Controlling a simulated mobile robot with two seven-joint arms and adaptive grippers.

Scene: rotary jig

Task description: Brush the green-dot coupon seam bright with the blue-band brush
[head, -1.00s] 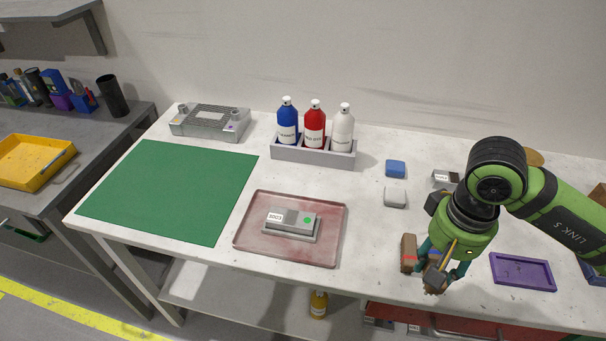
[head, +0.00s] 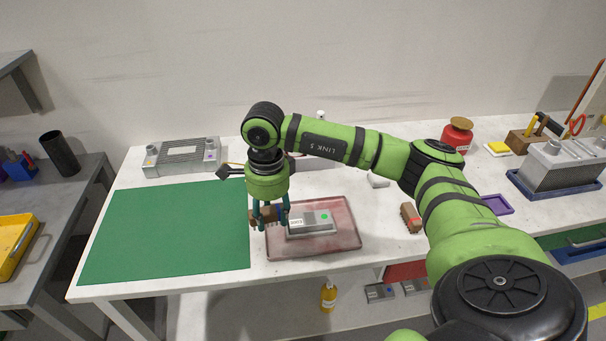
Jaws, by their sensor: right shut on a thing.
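The green-dot coupon (head: 312,222) is a grey block with a white label on its left and a green dot on its right. It sits in the reddish tray (head: 345,242) at the middle of the table. My right gripper (head: 269,225) is shut on a brown wooden brush (head: 255,214) with a patch of blue on it, just left of the coupon at the tray's left edge. The fingers partly hide the brush, and I cannot tell whether it touches the coupon. The seam's finish is too small to judge. My left gripper is out of view.
A second brown brush (head: 411,217) with a red mark lies right of the tray. A green mat (head: 170,235) covers the left of the table. My right arm hides most of the bottle rack behind. A purple tray (head: 497,204) and red canister (head: 457,134) stand right.

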